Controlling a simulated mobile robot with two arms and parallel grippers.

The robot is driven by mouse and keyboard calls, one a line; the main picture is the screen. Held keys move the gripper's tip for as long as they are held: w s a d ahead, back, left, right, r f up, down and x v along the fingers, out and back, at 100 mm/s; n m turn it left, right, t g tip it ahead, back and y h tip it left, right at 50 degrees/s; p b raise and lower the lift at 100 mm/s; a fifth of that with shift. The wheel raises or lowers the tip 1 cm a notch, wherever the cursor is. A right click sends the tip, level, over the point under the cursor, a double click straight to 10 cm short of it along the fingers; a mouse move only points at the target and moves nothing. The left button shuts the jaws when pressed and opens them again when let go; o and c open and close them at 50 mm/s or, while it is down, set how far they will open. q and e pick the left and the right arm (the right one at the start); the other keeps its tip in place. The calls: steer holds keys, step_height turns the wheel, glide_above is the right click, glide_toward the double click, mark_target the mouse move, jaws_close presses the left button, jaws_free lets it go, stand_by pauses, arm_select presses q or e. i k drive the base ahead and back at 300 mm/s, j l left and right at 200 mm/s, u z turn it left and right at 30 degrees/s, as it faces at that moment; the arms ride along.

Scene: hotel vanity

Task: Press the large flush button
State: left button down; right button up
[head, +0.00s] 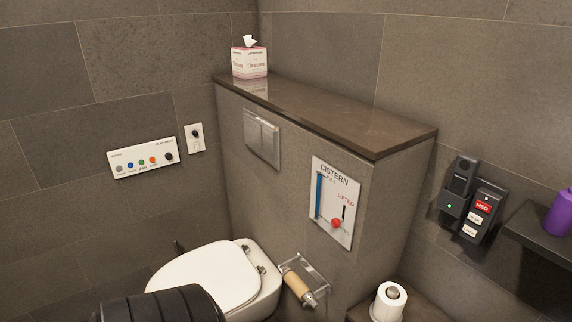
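The metal flush plate (262,139) is set in the front of the grey cistern wall, under the brown ledge. It has two upright buttons side by side, a left one (252,132) and a right one (270,143). I cannot tell clearly which is larger. Nothing touches or covers the plate. Neither of my grippers is in view.
The toilet's white lid (205,276) is down below the plate. A paper holder with a brown roll (298,287) sticks out to its right. A tissue box (249,62) stands on the ledge (320,112). A control panel (143,158) is on the left wall.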

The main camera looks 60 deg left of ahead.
mark_target(253, 128)
steer(key=k+u, duration=0.1)
steer(key=u, duration=1.45)
